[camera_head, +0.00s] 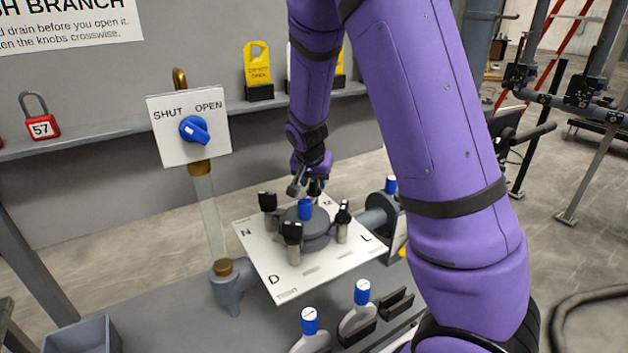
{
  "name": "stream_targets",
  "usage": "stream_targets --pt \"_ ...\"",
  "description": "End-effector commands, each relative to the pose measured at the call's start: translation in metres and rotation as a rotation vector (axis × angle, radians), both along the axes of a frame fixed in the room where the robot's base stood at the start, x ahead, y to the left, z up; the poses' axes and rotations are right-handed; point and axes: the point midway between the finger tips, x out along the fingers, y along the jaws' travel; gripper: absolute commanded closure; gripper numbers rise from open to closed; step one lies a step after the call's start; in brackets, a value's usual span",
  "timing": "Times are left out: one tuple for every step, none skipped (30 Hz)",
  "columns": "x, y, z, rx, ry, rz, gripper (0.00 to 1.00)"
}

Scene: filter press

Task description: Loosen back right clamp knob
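A round grey filter lid (316,238) with a blue cap (305,208) in its middle sits on a white plate (254,255) lettered N, D and L. Black clamp knobs stand around it: back left (267,201), front left (292,233) and front right (343,213). My gripper (306,189) points down at the back right of the lid, where the back right clamp knob (316,186) seems to be, mostly hidden by the gripper. The fingers are small and partly covered, so I cannot tell whether they touch or grip the knob.
A blue valve handle (195,130) on a SHUT/OPEN sign stands at the left. A shelf holds a red padlock (42,126) and yellow tags (258,64). Blue-capped bottles (310,321) stand in front of the plate. A grey bin (80,337) is at the lower left.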

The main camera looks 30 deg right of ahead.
Motion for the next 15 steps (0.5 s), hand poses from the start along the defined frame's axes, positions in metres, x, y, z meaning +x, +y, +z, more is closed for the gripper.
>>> stream_targets --pt "0.0000 0.0000 0.0001 0.000 0.000 0.000 0.71" --pt "0.0000 0.0000 0.0001 0.000 0.000 0.000 0.78" --pt "0.0000 0.0000 0.0001 0.000 0.000 0.000 0.88" --pt "0.0000 0.0000 0.0001 0.000 0.000 0.000 0.94" --pt "-0.0001 0.0001 0.0002 0.000 0.000 0.000 1.00" --pt "-0.0001 0.0001 0.0002 0.000 0.000 0.000 1.00" --pt "-0.0001 0.0001 0.0002 0.000 0.000 0.000 1.00" --pt "0.0000 0.0000 0.0002 0.000 0.000 0.000 1.00" --pt "-0.0001 -0.0001 0.0002 0.000 0.000 0.001 1.00" --pt "-0.0001 -0.0001 0.0002 0.000 0.000 0.002 1.00" --pt "-0.0001 -0.0001 0.0002 0.000 0.000 0.004 1.00" --pt "-0.0001 -0.0004 0.0003 0.000 0.000 0.009 1.00" --pt "-0.0001 -0.0004 0.0003 0.000 0.000 0.013 1.00" --pt "-0.0002 -0.0008 0.0004 0.000 0.000 0.018 1.00" --pt "-0.0003 -0.0010 0.0004 0.000 0.000 0.027 1.00"
